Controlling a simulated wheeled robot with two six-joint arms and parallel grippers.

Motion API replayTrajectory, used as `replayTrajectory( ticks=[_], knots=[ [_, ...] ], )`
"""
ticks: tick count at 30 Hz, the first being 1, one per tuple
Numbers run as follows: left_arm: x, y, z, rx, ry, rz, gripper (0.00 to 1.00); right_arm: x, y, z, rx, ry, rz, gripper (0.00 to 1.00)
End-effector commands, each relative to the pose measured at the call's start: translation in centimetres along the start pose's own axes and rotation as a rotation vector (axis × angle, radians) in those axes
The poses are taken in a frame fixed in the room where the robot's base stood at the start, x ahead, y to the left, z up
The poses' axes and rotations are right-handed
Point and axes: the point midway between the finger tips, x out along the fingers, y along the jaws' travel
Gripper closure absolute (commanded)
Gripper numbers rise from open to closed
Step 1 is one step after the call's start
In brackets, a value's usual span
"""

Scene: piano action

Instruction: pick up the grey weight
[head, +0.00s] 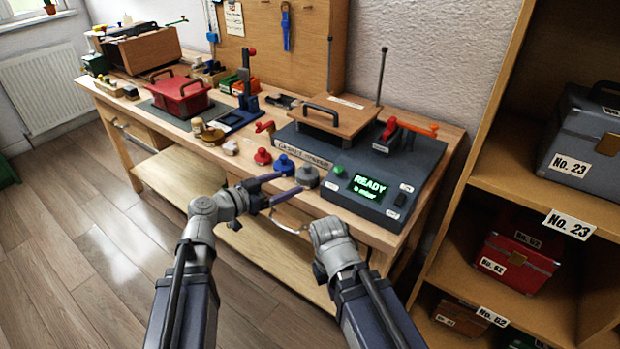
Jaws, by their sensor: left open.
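The grey weight (308,177) is a small knobbed cylinder standing upright on the workbench near its front edge. It is last in a row with a red weight (262,156) and a blue weight (284,165). My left gripper (291,184) is open, at the bench's front edge, with its fingers pointing right toward the grey weight. Its fingertips appear just left of and slightly below the weight in the picture. I cannot tell if they touch it. My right gripper (329,231) is in front of the bench to the right; its fingers are not clear.
A dark console (362,170) with a READY display stands just right of the grey weight. A red toolbox (180,94) and a blue stand (245,112) are farther left on the bench. A wooden shelf (510,190) with cases is on the right.

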Motion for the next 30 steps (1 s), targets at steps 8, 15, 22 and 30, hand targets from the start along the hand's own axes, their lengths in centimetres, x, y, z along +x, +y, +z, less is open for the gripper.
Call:
replayTrajectory(
  ticks=[8, 15, 22, 30],
  knots=[
    [3.7, -0.1, 0.2, 0.001, -0.001, 0.005, 0.12, 0.9, -0.1, -0.1, 0.0, 0.0, 0.0, 1.0],
    [6.5, 0.0, 0.1, -0.001, -0.001, 0.002, 0.12, 1.4, -0.1, -0.1, 0.0, 0.0, 0.0, 1.0],
    [6.9, 0.0, 0.1, -0.001, -0.002, 0.001, 0.12, 1.4, -0.1, -0.1, 0.0, 0.0, 0.0, 1.0],
    [9.4, -0.2, 0.5, 0.0, -0.002, 0.003, 0.12, 2.3, -0.2, -0.1, 0.0, 0.0, 0.0, 1.0]
  ],
)
